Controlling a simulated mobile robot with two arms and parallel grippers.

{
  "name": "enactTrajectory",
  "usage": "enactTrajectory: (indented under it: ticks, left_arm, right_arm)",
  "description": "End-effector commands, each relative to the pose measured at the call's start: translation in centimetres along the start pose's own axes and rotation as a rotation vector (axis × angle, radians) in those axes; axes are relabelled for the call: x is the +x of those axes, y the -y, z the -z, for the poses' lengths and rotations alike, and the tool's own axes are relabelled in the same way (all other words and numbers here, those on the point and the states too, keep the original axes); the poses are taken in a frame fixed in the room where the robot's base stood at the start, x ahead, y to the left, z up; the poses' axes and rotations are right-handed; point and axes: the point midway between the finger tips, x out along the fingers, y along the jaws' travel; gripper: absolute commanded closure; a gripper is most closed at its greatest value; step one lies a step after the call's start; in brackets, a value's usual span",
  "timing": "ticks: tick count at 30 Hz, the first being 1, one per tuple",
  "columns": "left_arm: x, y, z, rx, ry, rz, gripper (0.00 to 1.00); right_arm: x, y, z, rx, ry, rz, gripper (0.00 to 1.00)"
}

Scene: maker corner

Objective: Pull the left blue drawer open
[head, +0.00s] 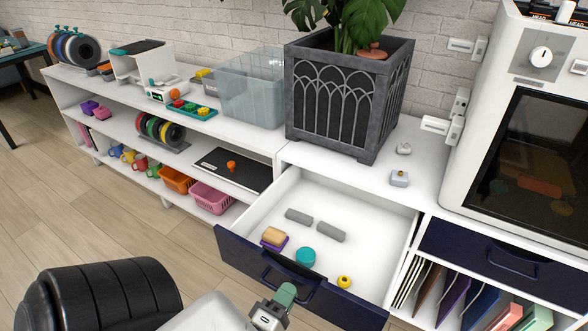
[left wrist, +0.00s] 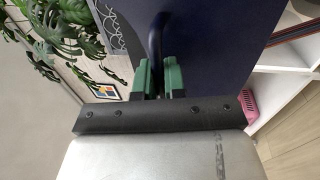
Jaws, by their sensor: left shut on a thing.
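The left blue drawer (head: 345,303) stands well open under the planter, its white inside showing in the head view. Its dark blue front fills much of the left wrist view (left wrist: 215,45). My left gripper (head: 284,296) is at the drawer front, its green fingers shut on the bar handle (left wrist: 156,40). My right gripper is not in view.
A second blue drawer (head: 460,245) to the right is closed, above upright folders. A dark planter (head: 345,100) with a plant stands on the white top behind the open drawer. Shelves with baskets (head: 212,197) lie left. The wooden floor in front is clear.

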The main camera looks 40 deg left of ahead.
Motion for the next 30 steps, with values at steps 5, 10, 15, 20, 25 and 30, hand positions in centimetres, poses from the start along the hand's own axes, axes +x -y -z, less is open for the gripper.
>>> enactTrajectory:
  ticks: [5, 10, 15, 20, 25, 30]
  left_arm:
    - [-0.4, 0.0, 0.0, 0.000, 0.001, 0.001, 1.00]
    - [-0.3, 0.0, 0.0, 0.000, 0.002, 0.001, 1.00]
    - [-0.3, 0.0, 0.0, 0.001, 0.002, 0.001, 0.79]
    - [-0.3, 0.0, 0.0, 0.001, 0.001, 0.001, 0.66]
    - [-0.3, 0.0, 0.0, 0.000, 0.001, 0.000, 0.66]
    - [-1.6, 0.1, 0.0, 0.001, 0.002, 0.003, 0.66]
  right_arm:
    - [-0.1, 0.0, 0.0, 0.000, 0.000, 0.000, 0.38]
    - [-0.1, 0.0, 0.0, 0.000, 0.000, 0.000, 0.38]
    - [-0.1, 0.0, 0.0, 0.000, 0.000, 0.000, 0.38]
    - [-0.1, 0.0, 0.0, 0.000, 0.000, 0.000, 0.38]
    - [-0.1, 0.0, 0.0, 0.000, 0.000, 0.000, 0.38]
    - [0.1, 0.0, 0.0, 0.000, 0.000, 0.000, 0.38]
